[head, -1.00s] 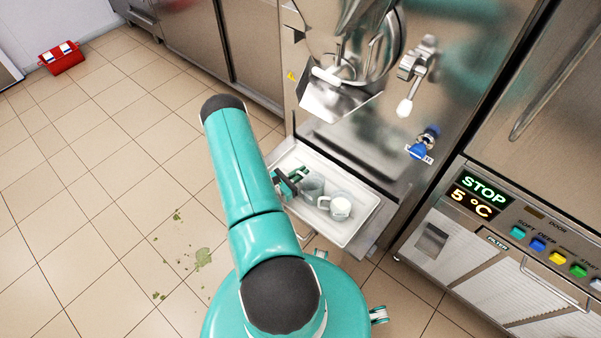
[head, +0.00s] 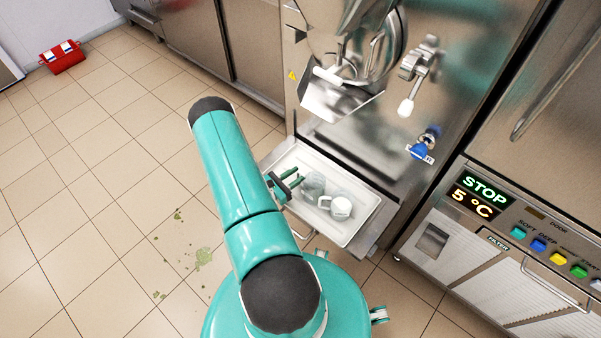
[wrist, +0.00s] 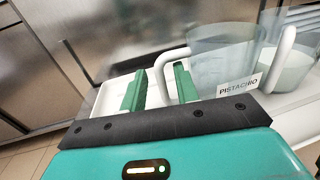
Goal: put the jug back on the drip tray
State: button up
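The clear jug (head: 313,185) with a white handle stands on the white drip tray (head: 350,236) below the machine's spout. In the wrist view the jug (wrist: 222,50) bears a PISTACHIO label and looks empty and upright. My gripper (head: 289,181) is at the tray's left side, beside the jug. In the wrist view its two green fingers (wrist: 160,88) are apart, with the white handle (wrist: 158,72) showing between them. I see no finger pressing on the handle. The jug's base is partly hidden by my gripper.
A second jug (head: 341,208) with pale contents stands close to the right on the same tray. The steel machine front (head: 350,150) rises behind, with a lever (head: 405,107) and a blue tap (head: 418,151).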

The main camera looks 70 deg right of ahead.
jog(key=v, duration=0.9)
jog(key=shift+a, duration=0.15)
jog(key=shift+w, duration=0.15)
jog(key=w+a+r+m+y, duration=0.2)
jog(key=w+a+r+m, duration=0.15)
jog(key=r, duration=0.45)
jog(key=w+a+r+m+t+y, duration=0.15)
jog(key=w+r, duration=0.25)
jog(key=r, duration=0.4)
jog(key=w+a+r+m+g+y, duration=0.1)
jog(key=w+a+r+m+y, duration=0.25)
jog(key=r, duration=0.45)
jog(key=s+a+r+m+t+y, duration=0.1)
jog(key=a+r+t+y, duration=0.3)
jog(key=a+r+t, duration=0.3)
jog(key=s+a+r+m+t+y, duration=0.1)
jog(key=a+r+t+y, duration=0.3)
jog(key=a+r, duration=1.2)
jog(key=a+m+t, duration=0.1)
jog(key=a+t, duration=0.3)
jog(key=a, duration=0.2)
jog(key=shift+r, duration=0.35)
jog(key=shift+s+d, duration=0.15)
